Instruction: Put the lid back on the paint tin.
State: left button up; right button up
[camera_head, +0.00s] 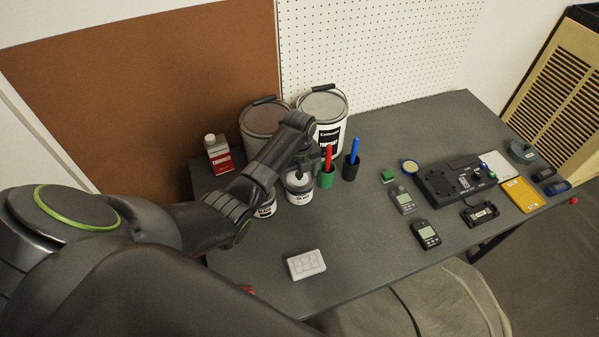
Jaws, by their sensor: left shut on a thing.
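My left gripper (304,168) reaches in from the left and points down over a small white tin (300,196) near the middle of the table's back half. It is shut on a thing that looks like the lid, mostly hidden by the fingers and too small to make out. I cannot tell whether the lid touches the tin's rim. A second small white tin (265,211) stands just left, partly behind my arm. Two large paint tins, a brown-topped one (262,117) and a white one (327,138), stand behind. My right gripper is not in view.
A green cup (326,180) with a red marker and a dark cup (350,170) with a blue marker stand close right of the tin. A thinner bottle (219,157) stands back left. A white box (306,264) lies in front. Several devices fill the right side.

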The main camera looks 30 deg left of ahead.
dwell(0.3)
pick_arm(q)
jog(key=o, duration=0.9)
jog(key=shift+o, duration=0.2)
jog(key=shift+r, duration=0.1)
notch_tip(320, 180, up, 7)
jog(key=p, duration=0.8)
grip_shut()
dwell(0.5)
dwell(0.6)
